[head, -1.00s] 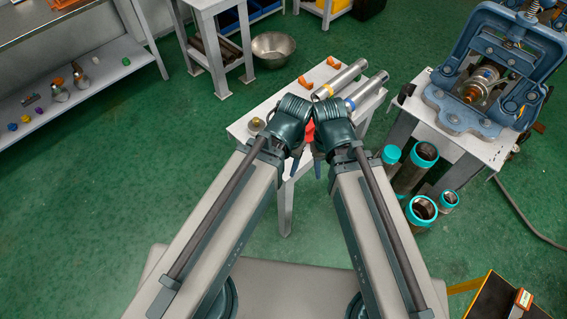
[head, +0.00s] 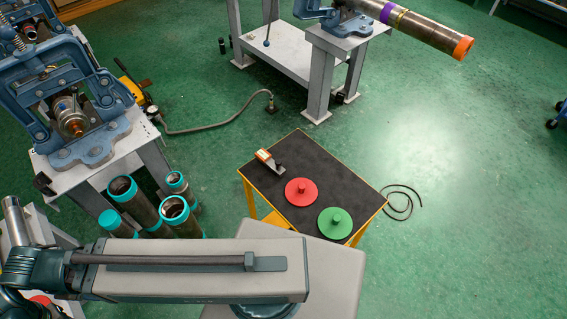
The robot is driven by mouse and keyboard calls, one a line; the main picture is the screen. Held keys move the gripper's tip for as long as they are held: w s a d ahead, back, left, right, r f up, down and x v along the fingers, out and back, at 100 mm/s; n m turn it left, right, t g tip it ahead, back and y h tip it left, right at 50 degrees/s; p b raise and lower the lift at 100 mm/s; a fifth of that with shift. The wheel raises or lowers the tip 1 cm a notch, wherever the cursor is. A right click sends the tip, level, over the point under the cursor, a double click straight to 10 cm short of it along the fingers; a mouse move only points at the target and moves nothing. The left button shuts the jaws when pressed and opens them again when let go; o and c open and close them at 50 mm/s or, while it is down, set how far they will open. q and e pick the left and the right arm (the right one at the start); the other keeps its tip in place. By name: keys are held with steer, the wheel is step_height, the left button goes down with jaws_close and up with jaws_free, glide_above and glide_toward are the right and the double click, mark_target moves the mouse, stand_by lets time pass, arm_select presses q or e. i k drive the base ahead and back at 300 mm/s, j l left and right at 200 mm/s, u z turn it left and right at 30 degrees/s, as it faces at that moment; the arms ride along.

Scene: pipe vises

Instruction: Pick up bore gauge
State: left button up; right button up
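No object can be named as the bore gauge with certainty. A small orange-and-white device with a grey metal part (head: 268,160) lies on the black-topped table (head: 312,170) at its left corner. A small round dial with a light face (head: 152,112) stands at the right edge of the vise stand. It is too small to make out. One of my arms, seemingly the right, crosses the lower left with its wrist at the left edge. Its gripper fingers do not show. My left gripper is out of the picture.
A red disc (head: 301,192) and a green disc (head: 335,222), each with a knob, sit on the black-topped table. A blue vise (head: 65,100) is at left, above several teal-rimmed pipes (head: 172,208). An orange-ended pipe (head: 430,35) sticks out top right. The green floor at right is open.

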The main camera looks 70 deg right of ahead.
mark_target(263, 156)
steer(key=z, duration=2.4)
